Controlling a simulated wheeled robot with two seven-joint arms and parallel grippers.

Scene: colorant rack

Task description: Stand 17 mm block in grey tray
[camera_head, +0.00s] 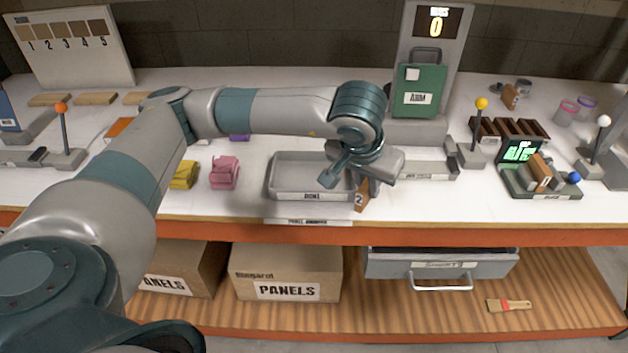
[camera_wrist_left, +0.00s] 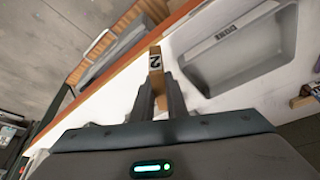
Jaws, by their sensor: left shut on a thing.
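The wooden block (camera_head: 363,196), with a label reading 2 on its face, is in my left gripper (camera_head: 352,181). In the left wrist view the same block (camera_wrist_left: 156,62) shows between the two fingers, its labelled end sticking out past them. The grey tray (camera_head: 284,193), labelled DONE, sits near the table's front edge. The block is just right of the tray in the head view, outside its wall. In the left wrist view the empty-looking tray (camera_wrist_left: 255,52) is right of the block. My arm hides part of the tray's right end. My right gripper is out of view.
Yellow (camera_head: 185,175) and pink (camera_head: 224,172) bundles lie left of the tray. A green scale-like device (camera_head: 520,150) holding an orange-brown block stands at the right, beside levers. A grey drawer (camera_head: 440,265) is below the table edge. The white table front is mostly clear.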

